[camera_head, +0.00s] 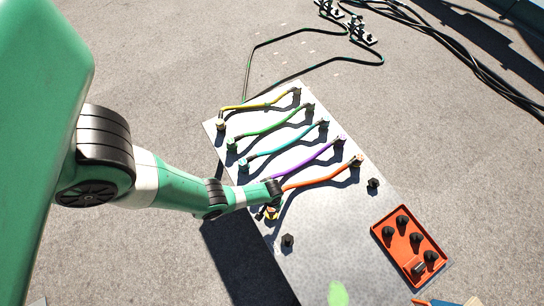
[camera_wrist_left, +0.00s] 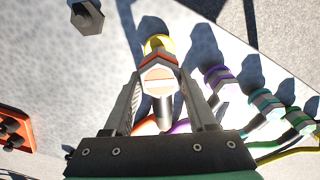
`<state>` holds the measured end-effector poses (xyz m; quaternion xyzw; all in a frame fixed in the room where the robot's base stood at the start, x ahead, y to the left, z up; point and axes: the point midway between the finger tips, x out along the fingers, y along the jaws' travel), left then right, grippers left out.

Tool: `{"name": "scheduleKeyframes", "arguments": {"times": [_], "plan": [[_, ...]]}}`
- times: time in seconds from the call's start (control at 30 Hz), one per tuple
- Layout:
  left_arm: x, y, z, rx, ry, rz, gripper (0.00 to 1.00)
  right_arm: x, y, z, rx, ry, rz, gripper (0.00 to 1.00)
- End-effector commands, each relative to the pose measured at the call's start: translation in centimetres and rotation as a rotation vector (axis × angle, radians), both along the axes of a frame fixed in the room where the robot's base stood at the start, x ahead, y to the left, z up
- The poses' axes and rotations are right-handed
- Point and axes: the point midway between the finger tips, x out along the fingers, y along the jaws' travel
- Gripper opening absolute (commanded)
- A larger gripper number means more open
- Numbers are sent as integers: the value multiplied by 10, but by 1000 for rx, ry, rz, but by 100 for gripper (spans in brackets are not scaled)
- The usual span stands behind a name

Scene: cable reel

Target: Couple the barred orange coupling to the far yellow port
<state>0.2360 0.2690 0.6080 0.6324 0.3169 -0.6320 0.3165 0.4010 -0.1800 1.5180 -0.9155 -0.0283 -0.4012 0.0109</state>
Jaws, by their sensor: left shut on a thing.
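The barred orange coupling (camera_wrist_left: 158,78), a pale hexagonal piece with orange bars, is between the fingers of my left gripper (camera_wrist_left: 161,82), which is shut on it. In the head view my left gripper (camera_head: 274,197) is at the panel's left edge, at the near end of the orange cable (camera_head: 315,180). My right gripper is not in view.
Purple (camera_head: 316,160), teal (camera_head: 285,141), green (camera_head: 270,123) and yellow (camera_head: 258,105) cables lie across the grey panel (camera_head: 325,240) beside the orange one. Black posts (camera_head: 288,240) (camera_head: 373,183) stand up from it. An orange tray (camera_head: 384,234) holds several black pieces at right.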

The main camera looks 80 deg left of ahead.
Motion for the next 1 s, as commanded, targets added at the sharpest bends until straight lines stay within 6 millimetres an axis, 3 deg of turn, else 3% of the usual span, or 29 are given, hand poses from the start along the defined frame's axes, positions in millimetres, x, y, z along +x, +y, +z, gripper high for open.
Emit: {"name": "scheduleKeyframes", "arguments": {"times": [0.03,0.33,1.0], "plan": [[0,0,-15,1,-1,0,0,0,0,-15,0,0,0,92],[0,0,-51,1,-1,0,0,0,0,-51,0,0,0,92],[0,0,-55,1,-1,0,0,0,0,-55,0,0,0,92]]}}
